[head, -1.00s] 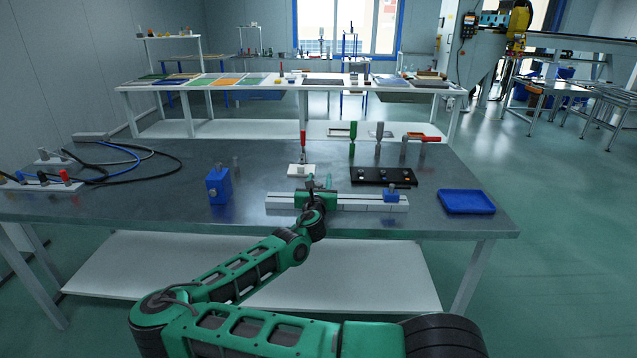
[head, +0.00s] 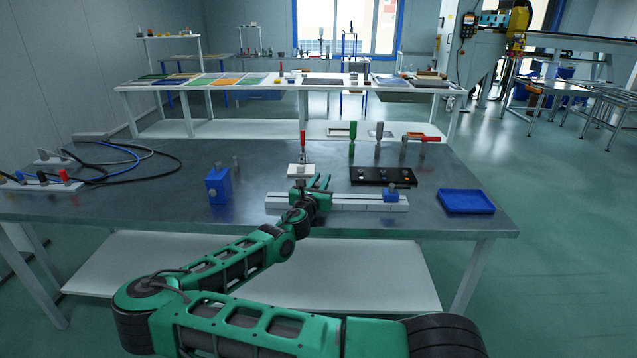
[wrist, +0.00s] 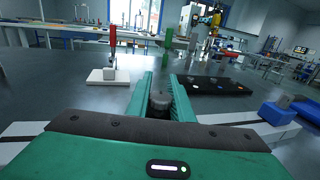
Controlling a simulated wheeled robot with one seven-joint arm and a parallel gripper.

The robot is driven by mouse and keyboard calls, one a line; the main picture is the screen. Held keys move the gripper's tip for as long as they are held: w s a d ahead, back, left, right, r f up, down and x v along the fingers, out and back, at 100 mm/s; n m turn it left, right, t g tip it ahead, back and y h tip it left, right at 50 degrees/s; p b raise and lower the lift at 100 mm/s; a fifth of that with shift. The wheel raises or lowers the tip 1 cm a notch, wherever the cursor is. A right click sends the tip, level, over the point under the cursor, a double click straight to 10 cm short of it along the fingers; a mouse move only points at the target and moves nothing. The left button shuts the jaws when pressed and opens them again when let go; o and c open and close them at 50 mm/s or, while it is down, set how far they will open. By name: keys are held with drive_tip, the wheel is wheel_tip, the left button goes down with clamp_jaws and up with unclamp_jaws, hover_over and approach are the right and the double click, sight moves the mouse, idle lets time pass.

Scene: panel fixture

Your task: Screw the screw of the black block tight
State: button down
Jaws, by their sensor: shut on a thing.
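My gripper (head: 320,181) is over the left half of the pale rail (head: 361,203) in the head view. In the wrist view its green fingers (wrist: 161,82) stand on either side of a dark grey, round-topped piece (wrist: 159,103) and are shut on it. This looks like the screw head. The black block itself is not clear to see, as my gripper covers that part of the rail. How far the screw is turned in cannot be told.
A blue block (head: 391,195) sits on the rail's right end. Behind are a black panel (head: 366,178) with several knobs and a white base (head: 293,171) with a red-handled tool. A blue tray (head: 466,201) lies right, another blue block (head: 217,186) left.

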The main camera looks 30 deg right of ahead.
drive_tip(key=m+g+h, duration=0.2)
drive_tip(key=g, duration=0.1)
drive_tip(key=m+g+h, duration=0.1)
drive_tip(key=shift+s+d+m+g, duration=0.25)
drive_tip(key=shift+s+m+g, duration=0.05)
drive_tip(key=shift+s, duration=0.1)
drive_tip(key=m+g, duration=0.1)
drive_tip(key=g, duration=0.1)
drive_tip(key=s+m+g+h, duration=0.1)
drive_tip(key=m+g, duration=0.2)
drive_tip(key=g, duration=0.2)
drive_tip(key=shift+s+d+m+h, duration=0.2)
drive_tip(key=shift+d+m+h, duration=0.05)
drive_tip(key=shift+m+h, duration=0.05)
drive_tip(key=m+g, duration=0.1)
drive_tip(key=g, duration=0.1)
drive_tip(key=s+m+g, duration=0.1)
drive_tip(key=m+g, duration=0.1)
drive_tip(key=g, duration=0.1)
drive_tip(key=shift+s+a+m+g+y, duration=0.15)
drive_tip(key=shift+s+m+g+y, duration=0.15)
drive_tip(key=shift+m+g+y, duration=0.65)
drive_tip(key=shift+s+a+m+g+y, duration=0.1)
drive_tip(key=shift+s+m+g+y, duration=0.2)
drive_tip(key=shift+m+g, duration=0.75)
drive_tip(key=shift+g, duration=0.5)
drive_tip(key=c, duration=1.6)
unclamp_jaws()
drive_tip(key=shift+o, duration=0.2)
drive_tip(key=shift+r, duration=0.1)
